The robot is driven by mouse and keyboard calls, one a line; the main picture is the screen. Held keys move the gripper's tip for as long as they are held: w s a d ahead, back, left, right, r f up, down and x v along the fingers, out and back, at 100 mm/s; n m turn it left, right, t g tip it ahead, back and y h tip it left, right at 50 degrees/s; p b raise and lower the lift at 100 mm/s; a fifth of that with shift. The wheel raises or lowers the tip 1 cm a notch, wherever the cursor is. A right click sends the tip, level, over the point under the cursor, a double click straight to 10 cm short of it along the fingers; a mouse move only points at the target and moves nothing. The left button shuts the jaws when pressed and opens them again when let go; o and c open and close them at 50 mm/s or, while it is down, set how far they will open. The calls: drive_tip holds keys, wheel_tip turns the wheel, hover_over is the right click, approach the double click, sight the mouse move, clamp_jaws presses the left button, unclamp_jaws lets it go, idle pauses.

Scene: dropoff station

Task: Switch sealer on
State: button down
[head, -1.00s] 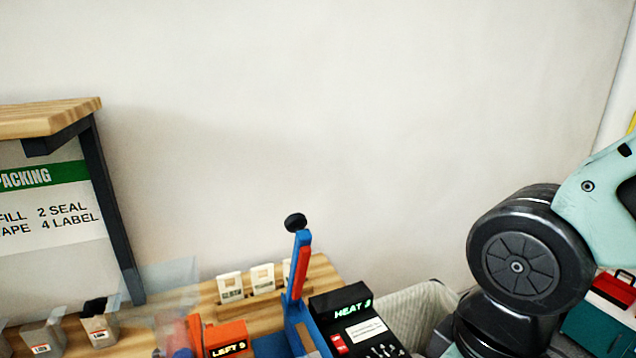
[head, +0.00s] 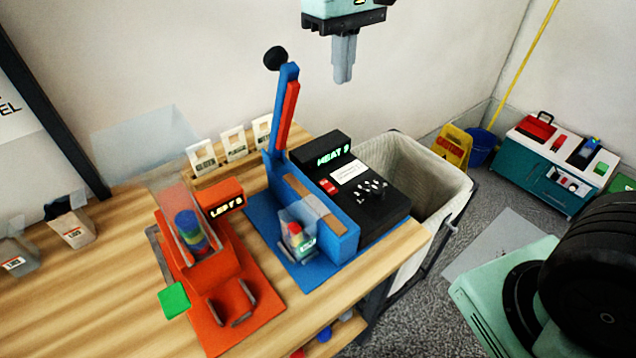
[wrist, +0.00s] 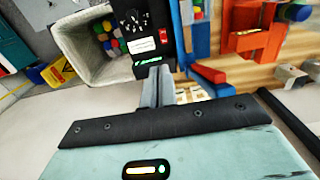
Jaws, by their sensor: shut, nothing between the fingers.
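The sealer (head: 331,235) is a blue device on the wooden table, with its lever raised and a black knob (head: 275,58) on top. A black control box (head: 389,211) stands at its right side, with a lit "HEAT" display (head: 333,156), a white label, a red switch (head: 328,186) and several small knobs. In the wrist view the red switch (wrist: 163,36) lies beyond the fingertips. I cannot tell which way the switch is set. A clear pouch (head: 298,232) with coloured contents stands at the sealer's front. My gripper (head: 343,80) is shut and empty, pointing down above the box's back. It also shows in the wrist view (wrist: 156,72).
White cards (head: 233,143) stand in a wooden rack behind. A lined bin (head: 455,178) stands right of the table; the wrist view shows coloured items inside. The raised lever is close to my gripper's left.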

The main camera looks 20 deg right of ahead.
sight(336, 190)
idle(0.3)
wheel_tip(336, 190, down, 24)
drive_tip(key=p, duration=0.2)
drive_tip(key=shift+s+p, duration=0.15)
drive_tip(key=shift+p, duration=0.15)
idle(0.4)
drive_tip(key=shift+s+f, duration=0.1)
drive_tip(key=shift+f, duration=0.2)
drive_tip(key=shift+r, duration=0.1)
drive_tip(key=shift+w+a+r+p, duration=0.15)
drive_tip(key=shift+w+r+p, duration=0.2)
drive_tip(key=shift+w, duration=0.35)
